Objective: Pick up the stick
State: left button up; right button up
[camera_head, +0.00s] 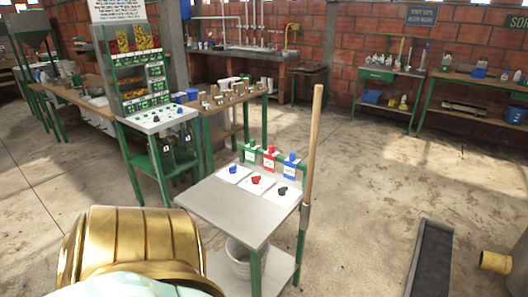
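The stick (313,145) is a long light-brown wooden pole with a grey metal sleeve at its lower end. It stands nearly upright at the right edge of a small grey-topped table (225,212) with green legs. Its top rises well above the tabletop, in front of the open floor behind. The sleeve ends beside the table's right front leg. I cannot tell whether the stick touches the table or is fixed to it. Neither of my grippers shows in the head view.
The table holds white cards with blue, red and black knobs (256,181) and a green rack of tags (269,157). A bucket (241,259) is below. A dark trough (431,262) and yellow pipe (494,262) lie right. Floor between table and trough is clear.

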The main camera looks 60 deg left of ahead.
aim_at(318, 97)
jog(key=u, duration=1.65)
